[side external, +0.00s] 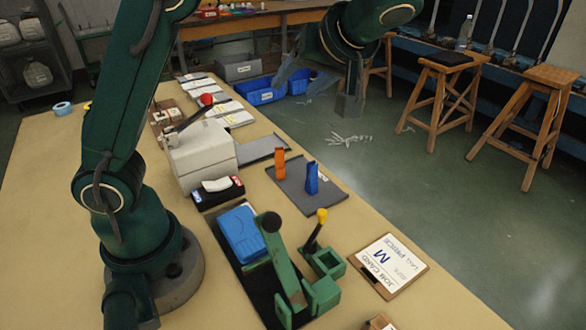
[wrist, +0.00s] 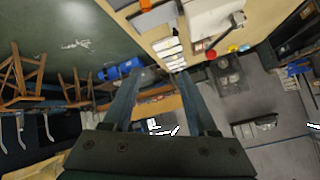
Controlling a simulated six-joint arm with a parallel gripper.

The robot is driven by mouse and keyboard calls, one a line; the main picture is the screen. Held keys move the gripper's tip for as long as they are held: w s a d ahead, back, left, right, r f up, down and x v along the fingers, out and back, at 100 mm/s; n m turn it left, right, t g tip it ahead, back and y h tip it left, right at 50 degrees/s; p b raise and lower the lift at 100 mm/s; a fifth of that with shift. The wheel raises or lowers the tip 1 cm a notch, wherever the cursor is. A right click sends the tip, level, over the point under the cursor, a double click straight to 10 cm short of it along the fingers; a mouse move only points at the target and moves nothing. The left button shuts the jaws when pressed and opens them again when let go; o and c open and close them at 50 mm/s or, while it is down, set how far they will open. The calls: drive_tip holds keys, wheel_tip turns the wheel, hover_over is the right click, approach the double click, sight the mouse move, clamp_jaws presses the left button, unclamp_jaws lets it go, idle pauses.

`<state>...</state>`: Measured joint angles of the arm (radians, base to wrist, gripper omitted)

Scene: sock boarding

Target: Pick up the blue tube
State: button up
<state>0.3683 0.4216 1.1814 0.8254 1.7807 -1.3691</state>
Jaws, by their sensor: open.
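The blue tube (side external: 312,178) stands upright on a dark grey mat (side external: 325,205) in the side external view. An orange tube (side external: 280,163) stands on the same mat, just left of it. My gripper (side external: 316,94) is open and empty, high up beyond the mat and far from the blue tube. In the wrist view my gripper (wrist: 163,75) shows its two fingers spread apart with nothing between them. I cannot make out the blue tube in the wrist view.
A white machine with a red knob (side external: 200,150) stands left of the mat. A green lever press (side external: 295,285), a blue box (side external: 241,233) and a job card marked M (side external: 388,263) lie nearer. Blue bins (side external: 265,90) and wooden stools (side external: 440,95) are farther back.

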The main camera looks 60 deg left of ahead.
sight(315, 167)
drive_tip(key=w+f+n+y, duration=0.1)
drive_tip(key=f+n, duration=0.1)
drive_tip(key=f, duration=0.3)
drive_tip(key=w+d+f+n+y, duration=0.1)
drive_tip(key=f, duration=0.5)
drive_tip(key=w+f+n+y, duration=0.1)
drive_tip(key=f+n, duration=0.1)
drive_tip(key=f, duration=0.4)
drive_tip(key=shift+w+d+n+g+y, duration=0.2)
drive_tip(key=shift+d+n+g+y, duration=0.1)
drive_tip(key=shift+d+y, duration=0.1)
drive_tip(key=shift+x, duration=2.55)
drive_tip(key=shift+f, duration=0.1)
clamp_jaws()
